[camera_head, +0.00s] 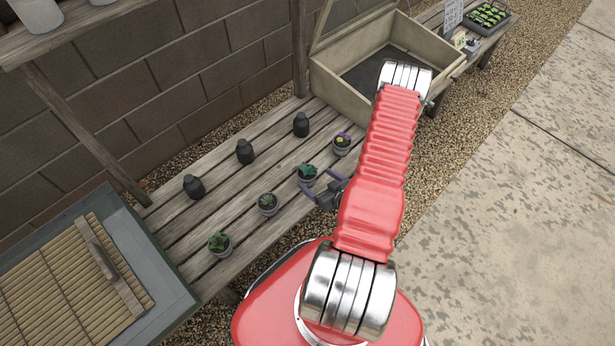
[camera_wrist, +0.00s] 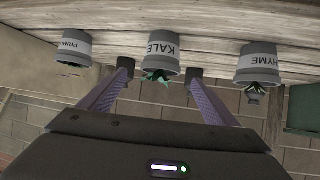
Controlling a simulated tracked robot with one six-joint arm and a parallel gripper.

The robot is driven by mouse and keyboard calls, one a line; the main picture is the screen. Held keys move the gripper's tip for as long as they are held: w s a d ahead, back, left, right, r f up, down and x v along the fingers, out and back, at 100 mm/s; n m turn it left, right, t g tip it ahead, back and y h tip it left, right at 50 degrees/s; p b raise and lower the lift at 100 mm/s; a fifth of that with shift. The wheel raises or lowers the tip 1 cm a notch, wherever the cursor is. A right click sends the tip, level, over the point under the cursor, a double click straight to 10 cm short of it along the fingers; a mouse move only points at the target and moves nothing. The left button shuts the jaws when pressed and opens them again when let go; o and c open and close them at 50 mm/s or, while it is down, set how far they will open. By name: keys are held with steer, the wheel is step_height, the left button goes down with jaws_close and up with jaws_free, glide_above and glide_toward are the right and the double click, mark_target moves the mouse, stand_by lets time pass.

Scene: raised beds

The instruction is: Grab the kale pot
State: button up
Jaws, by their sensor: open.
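The kale pot (camera_head: 307,178) is a small grey pot with green leaves, standing on the wooden bench (camera_head: 170,222). In the upside-down wrist view its pale label reads KALE, and the pot (camera_wrist: 160,58) shows between my two fingertips. My gripper (camera_head: 317,180) is open and empty, with its purple fingers pointing at the pot. The fingers look to be just short of the pot or at its sides; I cannot tell whether they touch it.
Another planted pot (camera_head: 219,244) is farther left. Dark bottles (camera_head: 245,152) line the bench's back. A wooden cold frame (camera_head: 336,87) stands beyond; a slatted-lid box (camera_head: 170,292) stands left.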

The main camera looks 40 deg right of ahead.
mark_target(309, 175)
steer(key=shift+x, duration=1.5)
steer(key=shift+w, duration=0.1)
steer(key=shift+x, duration=2.5)
steer(key=shift+a+f, duration=0.15)
steer(key=c, duration=1.4)
